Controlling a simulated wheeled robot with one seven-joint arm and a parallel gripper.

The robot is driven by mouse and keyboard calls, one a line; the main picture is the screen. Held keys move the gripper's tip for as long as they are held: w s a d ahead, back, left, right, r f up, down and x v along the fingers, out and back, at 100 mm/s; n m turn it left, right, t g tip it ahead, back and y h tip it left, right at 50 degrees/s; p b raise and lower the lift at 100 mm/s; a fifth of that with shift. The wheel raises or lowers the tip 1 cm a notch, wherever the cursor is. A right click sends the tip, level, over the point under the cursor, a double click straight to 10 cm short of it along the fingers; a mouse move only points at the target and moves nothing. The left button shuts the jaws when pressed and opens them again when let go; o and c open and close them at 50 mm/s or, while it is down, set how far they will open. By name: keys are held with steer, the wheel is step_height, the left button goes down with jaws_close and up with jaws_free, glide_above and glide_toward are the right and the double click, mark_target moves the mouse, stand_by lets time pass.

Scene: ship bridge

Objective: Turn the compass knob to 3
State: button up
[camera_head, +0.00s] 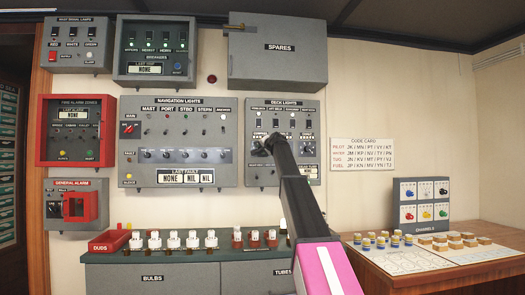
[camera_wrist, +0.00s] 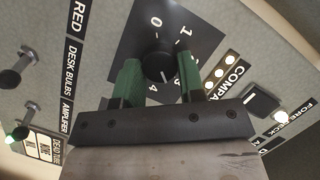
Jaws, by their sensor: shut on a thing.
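The compass knob (camera_wrist: 157,58) is a round black knob on a dark square dial plate, beside a label reading "COMPA…". The knob's white mark points down in the wrist view, slightly right of the 4. My gripper (camera_wrist: 160,75) has its two green fingers on either side of the knob and is shut on it. In the head view my gripper (camera_head: 264,147) is at the lower left of the deck lights panel (camera_head: 283,182), and my arm covers part of that panel.
A second knob (camera_head: 308,149) is to the right on the same panel. The navigation lights panel (camera_head: 180,100) is close on the left. Below are a counter with bulbs (camera_head: 165,255) and a wooden desk (camera_head: 440,262). A code card (camera_head: 362,154) hangs on the right.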

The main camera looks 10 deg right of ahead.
steer(key=shift+a+n+g+h, duration=0.1)
steer(key=shift+n+g+h, duration=0.3)
steer(key=shift+n, duration=0.8)
steer(key=shift+h, duration=0.3)
steer(key=o, duration=0.9)
steer(key=shift+s, duration=0.1)
steer(key=v, duration=1)
steer(key=shift+s, duration=0.35)
